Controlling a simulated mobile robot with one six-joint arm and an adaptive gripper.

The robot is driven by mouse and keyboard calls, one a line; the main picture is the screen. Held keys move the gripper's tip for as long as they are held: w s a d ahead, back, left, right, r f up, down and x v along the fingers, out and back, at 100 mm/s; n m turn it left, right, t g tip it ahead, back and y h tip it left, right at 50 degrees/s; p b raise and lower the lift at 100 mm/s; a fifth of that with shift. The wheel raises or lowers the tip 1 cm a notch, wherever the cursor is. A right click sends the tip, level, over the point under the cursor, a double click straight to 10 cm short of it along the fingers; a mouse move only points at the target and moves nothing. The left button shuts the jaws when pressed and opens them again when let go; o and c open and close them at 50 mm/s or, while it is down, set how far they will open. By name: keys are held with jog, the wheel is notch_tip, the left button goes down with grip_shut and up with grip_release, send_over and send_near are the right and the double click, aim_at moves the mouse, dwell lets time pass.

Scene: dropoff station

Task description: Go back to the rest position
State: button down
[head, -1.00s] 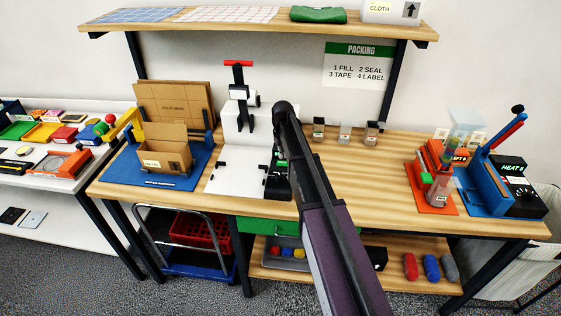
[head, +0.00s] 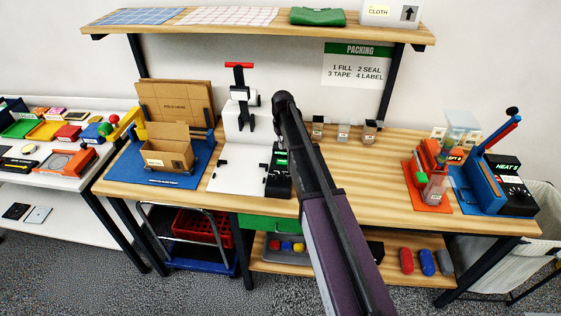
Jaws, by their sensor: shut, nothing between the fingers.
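My arm rises from the bottom edge of the head view and reaches over the middle of the packing table (head: 370,190). Its far end is a dark rounded joint in front of the white stand. My gripper does not show; I cannot see its fingers in this view. No object is seen carried by the arm.
An open carton (head: 168,147) stands on a blue mat (head: 130,168) at left. A white press stand (head: 238,170) and a black device (head: 280,175) are beside my arm. An orange station (head: 432,195) and blue sealer (head: 480,195) stand at right. The shelf (head: 230,25) hangs above.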

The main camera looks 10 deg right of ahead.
dwell(0.5)
jog(key=s+m, duration=0.2)
jog(key=s, duration=2.7)
jog(key=shift+s+a, duration=0.2)
jog(key=shift+a, duration=0.05)
